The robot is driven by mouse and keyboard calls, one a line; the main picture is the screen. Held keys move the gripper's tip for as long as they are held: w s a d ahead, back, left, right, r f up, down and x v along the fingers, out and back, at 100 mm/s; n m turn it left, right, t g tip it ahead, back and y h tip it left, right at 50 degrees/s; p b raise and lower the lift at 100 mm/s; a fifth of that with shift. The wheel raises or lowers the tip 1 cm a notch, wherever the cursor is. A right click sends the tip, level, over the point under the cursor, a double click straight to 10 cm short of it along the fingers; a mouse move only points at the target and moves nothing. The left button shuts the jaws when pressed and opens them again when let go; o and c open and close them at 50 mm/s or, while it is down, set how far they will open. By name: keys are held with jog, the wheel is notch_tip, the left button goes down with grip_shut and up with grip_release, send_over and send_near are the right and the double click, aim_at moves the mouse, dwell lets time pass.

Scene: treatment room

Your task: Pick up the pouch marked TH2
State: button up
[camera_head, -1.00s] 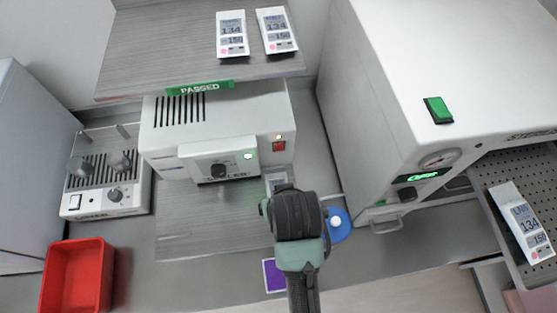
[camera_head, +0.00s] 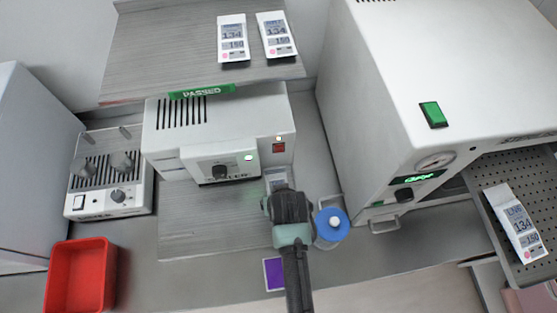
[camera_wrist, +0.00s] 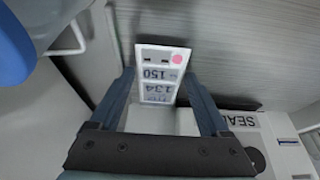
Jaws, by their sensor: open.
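A white pouch (camera_wrist: 164,72) with a pink dot and the numbers 150 and 134 lies upside down in the wrist view, between the two fingers of my gripper (camera_wrist: 158,82). The line of its label nearest the gripper is too small to read surely. My gripper is open, and I see no contact with the pouch. In the head view the pouch (camera_head: 276,177) shows at the right front of the sealer, partly hidden by my gripper (camera_head: 284,200). Two similar pouches lie on the upper shelf (camera_head: 232,40) and (camera_head: 277,36), their names unreadable.
The sealer (camera_head: 225,120) stands close behind the pouch. A blue-lidded container (camera_head: 332,224) stands just right of my gripper. The sterilizer (camera_head: 400,90) is at right, with another pouch (camera_head: 517,222) on its perforated tray (camera_head: 485,170). A red bin (camera_head: 80,280) sits at front left.

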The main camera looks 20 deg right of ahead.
jog(key=c, duration=1)
jog(key=shift+r, duration=0.1)
